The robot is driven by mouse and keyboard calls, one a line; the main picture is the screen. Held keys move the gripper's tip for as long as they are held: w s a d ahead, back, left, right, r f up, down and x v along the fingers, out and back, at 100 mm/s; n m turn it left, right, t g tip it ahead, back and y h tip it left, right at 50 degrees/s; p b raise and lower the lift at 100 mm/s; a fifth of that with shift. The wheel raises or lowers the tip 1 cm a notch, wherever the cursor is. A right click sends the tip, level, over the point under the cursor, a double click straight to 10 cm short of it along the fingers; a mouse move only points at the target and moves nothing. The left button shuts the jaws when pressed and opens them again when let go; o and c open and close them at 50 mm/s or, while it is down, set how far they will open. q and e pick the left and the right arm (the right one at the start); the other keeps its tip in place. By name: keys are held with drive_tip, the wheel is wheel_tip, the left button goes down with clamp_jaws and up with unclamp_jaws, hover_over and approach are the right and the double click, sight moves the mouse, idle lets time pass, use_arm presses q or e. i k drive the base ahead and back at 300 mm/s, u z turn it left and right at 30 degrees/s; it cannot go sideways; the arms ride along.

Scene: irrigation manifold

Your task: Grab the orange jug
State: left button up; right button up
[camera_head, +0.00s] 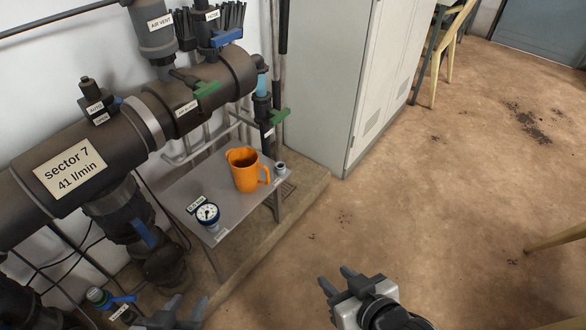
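The orange jug (247,174) stands upright on a small grey metal table (225,204) beside the pipework, left of centre in the head view. Its handle points to the right and its open top faces up. My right gripper (337,279) is open and empty, low in the view, below and to the right of the jug. My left gripper (186,304) shows at the bottom edge with its fingers apart, partly cut off by the frame. Both grippers are well apart from the jug.
A round pressure gauge (208,213) and a small fitting (280,168) stand on the same table. A large dark pipe (110,150) with valves runs behind it on the left. A grey cabinet (325,85) stands behind. The brown floor at the right is mostly clear.

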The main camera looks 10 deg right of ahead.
sight(244, 161)
drive_tip(key=z, duration=1.95)
drive_tip(key=i, duration=0.95)
drive_tip(key=u, duration=3.75)
